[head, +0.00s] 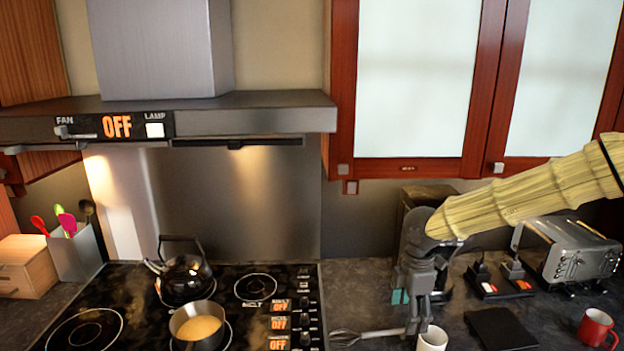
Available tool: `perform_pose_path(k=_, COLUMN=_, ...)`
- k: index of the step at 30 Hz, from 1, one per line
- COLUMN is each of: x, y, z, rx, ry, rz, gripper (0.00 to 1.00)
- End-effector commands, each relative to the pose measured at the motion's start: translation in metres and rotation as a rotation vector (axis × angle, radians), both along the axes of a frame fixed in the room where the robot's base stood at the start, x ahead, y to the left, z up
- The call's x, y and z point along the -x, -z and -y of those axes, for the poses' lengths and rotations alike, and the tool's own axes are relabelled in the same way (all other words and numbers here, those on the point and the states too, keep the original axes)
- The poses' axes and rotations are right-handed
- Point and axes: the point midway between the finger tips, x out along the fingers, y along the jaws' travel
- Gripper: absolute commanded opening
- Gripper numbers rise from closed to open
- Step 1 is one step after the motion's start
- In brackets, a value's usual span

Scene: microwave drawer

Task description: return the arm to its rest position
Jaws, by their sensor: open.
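My arm (530,190), in a pale ribbed cover, reaches in from the right edge. My gripper (418,322) hangs from its end, pointing down over the counter right of the stove. Its fingers are open, with a gap between them. A white mug (432,341) stands at the bottom edge, close to the fingertips. I cannot tell whether the fingers touch it. Nothing is visibly held. The gripper body hides part of a dark appliance (425,194) behind it.
A whisk (365,335) lies left of the gripper. A black mat (500,328), red mug (596,328) and toaster (580,255) are to the right. The stove (250,320) carries a kettle (183,277) and a pot (184,325). Wall cabinets (345,100) hang above the counter.

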Motion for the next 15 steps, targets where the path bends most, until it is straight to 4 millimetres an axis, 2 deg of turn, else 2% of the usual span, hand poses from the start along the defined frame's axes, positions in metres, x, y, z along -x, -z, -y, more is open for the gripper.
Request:
perform_pose_path(k=8, x=0.01, y=0.032, z=0.017, rx=0.078, ry=-0.175, rz=-0.002, gripper=0.76)
perform_pose_path(k=15, x=0.021, y=0.071, z=0.031, rx=0.173, ry=-0.439, rz=-0.012, gripper=0.76)
